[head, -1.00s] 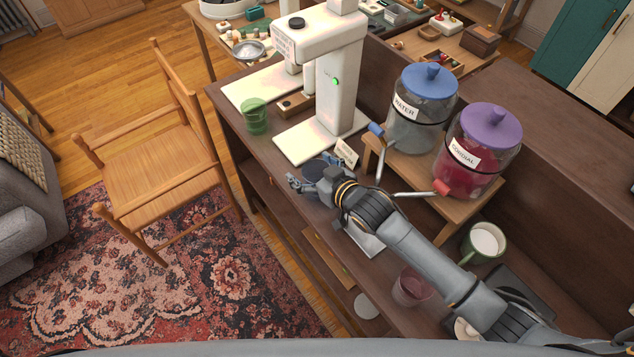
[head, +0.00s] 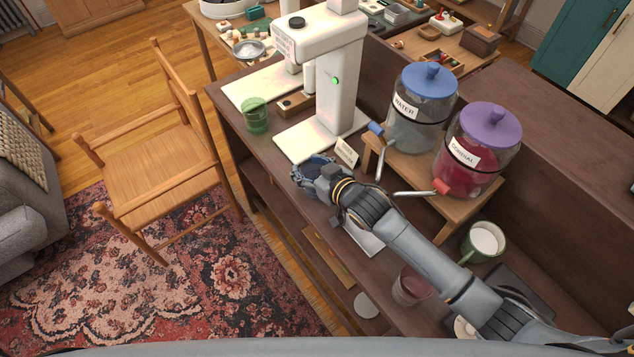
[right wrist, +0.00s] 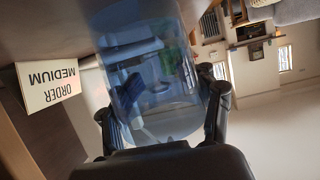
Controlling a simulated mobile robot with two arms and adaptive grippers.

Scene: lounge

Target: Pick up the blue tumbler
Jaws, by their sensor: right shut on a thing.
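The blue tumbler (right wrist: 150,70) is clear blue and fills the middle of the right wrist view, between the two fingers of my right gripper (right wrist: 165,115). The fingers touch it on both sides. In the head view my right gripper (head: 308,170) is at the counter's near edge, in front of the white machine, and mostly hides the tumbler. I cannot tell whether the tumbler's base touches the counter. My left gripper is not in view.
An "ORDER MEDIUM" card (right wrist: 48,86) stands close beside the tumbler. The white machine (head: 340,95), a green tumbler (head: 255,115), the water jar (head: 422,110) and the cordial jar (head: 478,150) stand nearby. A green mug (head: 483,242) and a red-filled cup (head: 411,287) are beside my arm.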

